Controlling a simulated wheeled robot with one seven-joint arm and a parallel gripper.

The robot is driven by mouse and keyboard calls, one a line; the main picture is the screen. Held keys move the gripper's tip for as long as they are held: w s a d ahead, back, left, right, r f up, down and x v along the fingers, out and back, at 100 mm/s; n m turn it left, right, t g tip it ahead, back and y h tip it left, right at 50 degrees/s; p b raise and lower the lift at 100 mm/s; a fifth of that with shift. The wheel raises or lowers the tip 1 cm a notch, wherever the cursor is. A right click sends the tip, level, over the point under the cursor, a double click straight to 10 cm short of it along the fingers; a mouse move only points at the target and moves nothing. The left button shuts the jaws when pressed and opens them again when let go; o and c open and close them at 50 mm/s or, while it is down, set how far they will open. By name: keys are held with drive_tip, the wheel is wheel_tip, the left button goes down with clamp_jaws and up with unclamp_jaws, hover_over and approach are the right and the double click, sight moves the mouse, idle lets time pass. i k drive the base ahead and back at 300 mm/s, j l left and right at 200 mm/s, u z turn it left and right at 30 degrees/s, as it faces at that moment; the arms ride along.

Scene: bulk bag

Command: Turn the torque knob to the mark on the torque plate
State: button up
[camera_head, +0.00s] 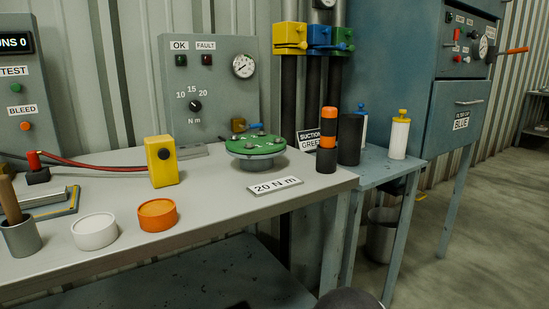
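The torque knob (195,105) is a small black dial on the grey panel (226,88) at the back of the bench. The marks 10, 15 and 20 curve above it and "N m" stands below it. Its pointer is too small to read for certain. The torque plate (275,186) is a small pale plate reading "20 N m", lying on the bench top near the right front edge. My gripper is not in view; only a dark rounded shape shows at the bottom edge, and I cannot tell what it is.
On the bench (215,205), a green round flange (255,144), a yellow box (161,161), white (95,231) and orange (157,215) round containers, and a black-and-orange cylinder (328,140) stand before the panel. A red cable (95,165) runs at left. The bench's front middle is clear.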

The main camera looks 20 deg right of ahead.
sight(194, 105)
drive_tip(key=i+l, duration=0.15)
drive_tip(key=i, duration=0.2)
drive_tip(key=i+l, duration=0.15)
drive_tip(key=i, duration=0.2)
drive_tip(key=l+u, duration=0.5)
drive_tip(key=k+j+z, duration=0.15)
drive_tip(key=k, duration=0.15)
